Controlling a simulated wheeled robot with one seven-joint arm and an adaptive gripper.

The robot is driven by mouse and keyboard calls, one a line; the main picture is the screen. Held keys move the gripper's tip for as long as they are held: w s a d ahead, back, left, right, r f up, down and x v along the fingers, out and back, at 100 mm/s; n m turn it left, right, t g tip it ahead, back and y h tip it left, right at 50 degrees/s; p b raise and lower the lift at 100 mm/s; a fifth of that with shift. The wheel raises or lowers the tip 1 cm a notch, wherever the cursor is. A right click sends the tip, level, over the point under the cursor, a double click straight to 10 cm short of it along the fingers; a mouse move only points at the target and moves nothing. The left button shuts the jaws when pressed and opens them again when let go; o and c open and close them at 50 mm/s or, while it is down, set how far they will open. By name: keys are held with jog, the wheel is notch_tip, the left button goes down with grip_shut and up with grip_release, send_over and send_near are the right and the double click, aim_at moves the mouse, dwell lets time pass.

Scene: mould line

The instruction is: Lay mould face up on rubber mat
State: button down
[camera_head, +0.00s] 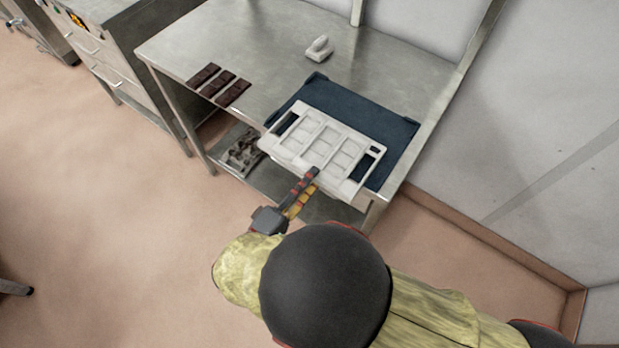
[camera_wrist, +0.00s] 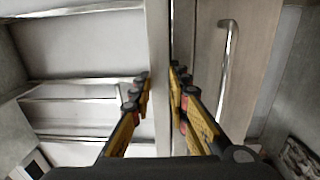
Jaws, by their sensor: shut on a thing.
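The white mould (camera_head: 318,143) has rectangular cavities and an open slot near each end. Its cavities face up in the head view. It is over the dark blue rubber mat (camera_head: 399,130) on the steel table, and its near side extends past the table's front edge. I cannot tell whether it touches the mat. My gripper (camera_head: 311,173) is shut on the mould's near rim. In the wrist view, my fingers (camera_wrist: 160,78) close on a thin upright edge, with pale panels of the mould (camera_wrist: 85,70) to the left.
Three dark chocolate bars (camera_head: 218,83) lie on the steel table (camera_head: 255,45) left of the mat. A small white object (camera_head: 319,48) stands behind the mat. A wall closes the right side; table space is clear at back left.

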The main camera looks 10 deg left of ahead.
jog(key=c, duration=1.8)
grip_release()
jog(key=shift+o, duration=0.8)
